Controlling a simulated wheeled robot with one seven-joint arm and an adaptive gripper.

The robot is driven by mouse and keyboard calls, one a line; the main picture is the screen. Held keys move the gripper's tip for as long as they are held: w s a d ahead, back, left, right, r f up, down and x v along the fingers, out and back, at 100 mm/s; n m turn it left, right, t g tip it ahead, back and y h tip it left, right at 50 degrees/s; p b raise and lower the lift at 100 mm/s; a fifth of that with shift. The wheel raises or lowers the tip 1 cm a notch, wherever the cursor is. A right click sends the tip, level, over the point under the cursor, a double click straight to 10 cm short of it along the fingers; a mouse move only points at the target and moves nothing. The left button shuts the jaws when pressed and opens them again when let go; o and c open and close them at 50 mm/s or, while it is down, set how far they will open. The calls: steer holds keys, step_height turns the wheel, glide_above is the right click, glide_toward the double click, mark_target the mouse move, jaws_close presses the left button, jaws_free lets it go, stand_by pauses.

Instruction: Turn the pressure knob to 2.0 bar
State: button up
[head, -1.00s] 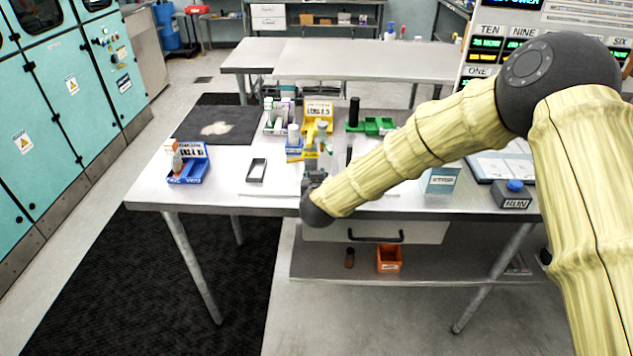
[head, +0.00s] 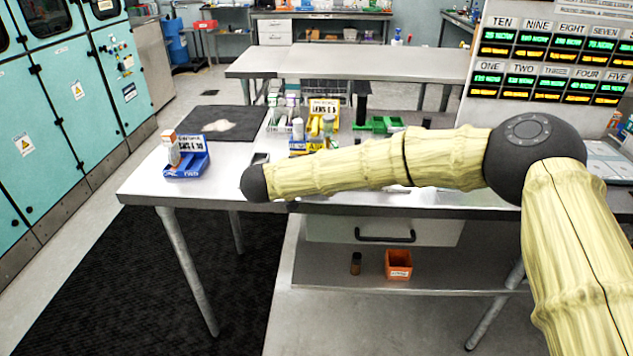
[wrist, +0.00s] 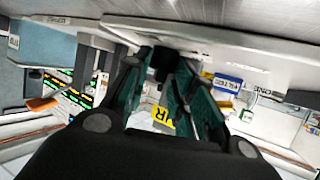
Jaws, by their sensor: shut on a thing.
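My gripper (wrist: 168,72) has its two teal fingers closed in around a small black knob-like part (wrist: 161,58) in the wrist view. The part sits under a pale surface at the top of that view. No dial scale or pressure reading is legible, so the knob's setting cannot be told. In the head view my arm reaches left across the front of the steel bench, and my gripper and the knob cannot be made out there.
The steel bench (head: 240,180) bears a blue bin (head: 187,172), a yellow bin (head: 323,128), green trays (head: 380,124) and a black upright cylinder (head: 362,103). A display panel (head: 550,65) stands right. A drawer (head: 385,231) and orange bin (head: 398,265) are below.

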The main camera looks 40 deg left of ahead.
steer(key=shift+w+r+m+h+b, duration=0.15)
steer(key=shift+m+h+b, duration=0.7)
steer(key=shift+b, duration=0.45)
steer(key=o, duration=1)
steer(key=shift+o, duration=0.2)
steer(key=shift+a, duration=0.1)
steer(key=shift+r+n+y+p, duration=0.2)
steer(key=shift+n+y+p, duration=0.35)
steer(key=shift+p, duration=0.9)
steer(key=n+y+p, duration=0.1)
steer(key=p, duration=0.1)
steer(key=y+p, duration=0.1)
steer(key=shift+d+n+p, duration=0.25)
steer(key=shift+n+p, duration=0.15)
